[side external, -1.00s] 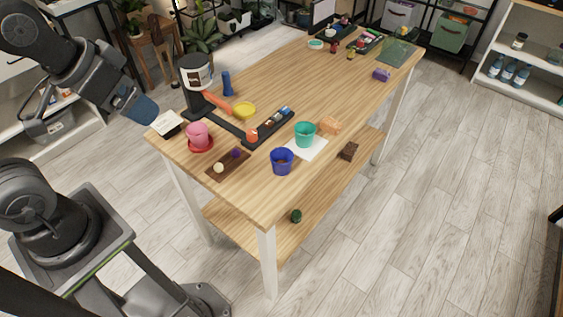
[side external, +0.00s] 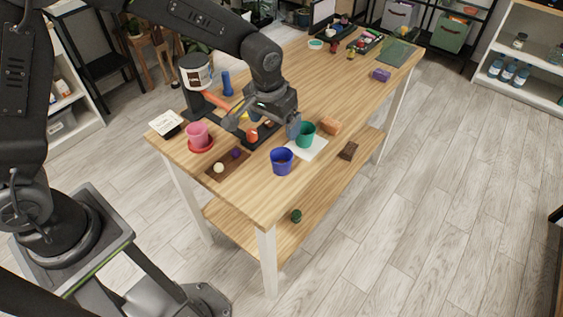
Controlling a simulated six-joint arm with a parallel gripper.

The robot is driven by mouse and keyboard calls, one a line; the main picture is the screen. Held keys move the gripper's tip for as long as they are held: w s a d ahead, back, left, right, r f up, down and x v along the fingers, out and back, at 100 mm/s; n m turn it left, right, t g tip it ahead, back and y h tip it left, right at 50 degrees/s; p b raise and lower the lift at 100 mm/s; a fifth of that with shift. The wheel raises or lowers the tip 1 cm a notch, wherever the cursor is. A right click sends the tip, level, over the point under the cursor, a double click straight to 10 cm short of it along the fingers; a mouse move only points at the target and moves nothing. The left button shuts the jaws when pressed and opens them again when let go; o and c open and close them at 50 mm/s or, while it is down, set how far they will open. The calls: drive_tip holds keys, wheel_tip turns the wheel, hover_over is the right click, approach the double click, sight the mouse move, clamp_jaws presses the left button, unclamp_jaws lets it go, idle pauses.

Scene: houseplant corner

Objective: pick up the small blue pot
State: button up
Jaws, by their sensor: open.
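The small blue pot (side external: 282,162) stands upright near the front edge of the wooden table (side external: 335,95), and its open top faces up. My gripper (side external: 262,124) is over the table, behind and slightly left of the pot in the picture, with its jaws apart and nothing visible between them. It appears apart from the blue pot. Its height over the table is hard to tell from this view. My gripper partly covers the black tray behind it.
A teal pot (side external: 305,134) on white paper (side external: 316,150) stands close behind the blue pot, beside an orange block (side external: 330,125). A pink pot (side external: 197,132) on a red saucer (side external: 201,146) and a brown board (side external: 222,172) with small balls lie left. The right-hand tabletop is mostly clear.

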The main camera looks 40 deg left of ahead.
sight(282, 160)
drive_tip(key=f, duration=0.5)
drive_tip(key=w+f, duration=0.1)
drive_tip(key=f, duration=0.4)
drive_tip(key=w+f, duration=0.1)
drive_tip(key=f, duration=0.4)
drive_tip(key=shift+w+d+f, duration=0.1)
drive_tip(key=shift+w+f, duration=0.1)
drive_tip(key=shift+w, duration=0.05)
drive_tip(key=c, duration=1)
